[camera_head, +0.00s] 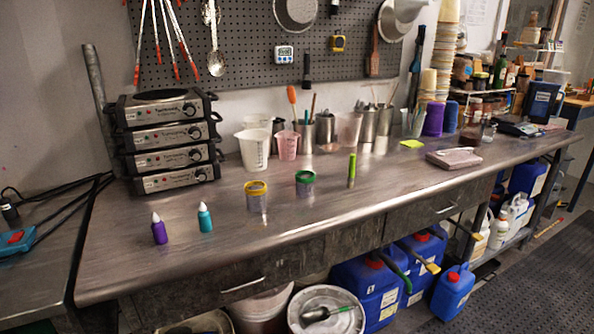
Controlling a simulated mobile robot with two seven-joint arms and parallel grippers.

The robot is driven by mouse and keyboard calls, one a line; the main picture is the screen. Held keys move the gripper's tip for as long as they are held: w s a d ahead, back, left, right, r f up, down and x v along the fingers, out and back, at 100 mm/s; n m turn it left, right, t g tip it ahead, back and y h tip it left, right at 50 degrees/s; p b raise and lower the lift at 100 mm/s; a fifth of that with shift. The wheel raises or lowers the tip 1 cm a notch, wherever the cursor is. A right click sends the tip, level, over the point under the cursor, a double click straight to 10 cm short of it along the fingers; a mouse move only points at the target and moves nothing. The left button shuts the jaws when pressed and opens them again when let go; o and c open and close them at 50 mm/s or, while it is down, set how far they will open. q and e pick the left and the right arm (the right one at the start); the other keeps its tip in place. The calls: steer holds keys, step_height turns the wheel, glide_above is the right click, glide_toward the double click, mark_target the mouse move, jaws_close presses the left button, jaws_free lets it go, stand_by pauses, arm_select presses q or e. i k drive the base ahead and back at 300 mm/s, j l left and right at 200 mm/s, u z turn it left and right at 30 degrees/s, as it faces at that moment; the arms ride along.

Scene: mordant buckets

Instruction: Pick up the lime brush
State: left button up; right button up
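A slim lime-green upright thing (352,170), which looks like the lime brush, stands on the metal workbench (330,205) right of the middle. It is too small to make out bristles. To its left is a small jar with a green rim (305,183), apart from it. Further left is a similar jar with a yellow rim (257,197). Neither of my grippers shows in the head view.
Purple (159,229) and teal (205,218) bottles stand at the front left. Stacked hot plates (165,140) stand behind them. Cups and tool pots line the back. The bench front around the lime thing is clear.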

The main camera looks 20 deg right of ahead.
mark_target(353, 157)
steer(key=l+u, duration=0.15)
steer(key=u, duration=0.2)
steer(key=l+u, duration=0.15)
steer(key=u, duration=0.2)
steer(key=l+u, duration=0.15)
steer(key=u, duration=0.2)
steer(key=k+l+u, duration=0.1)
steer(key=l+u, duration=0.2)
steer(key=k+l+u, duration=0.15)
steer(key=l+u, duration=0.15)
steer(key=k+l+u, duration=0.15)
steer(key=l, duration=0.25)
steer(key=k+l+u, duration=0.2)
steer(key=k+l, duration=0.55)
steer(key=l, duration=0.25)
steer(key=u, duration=0.05)
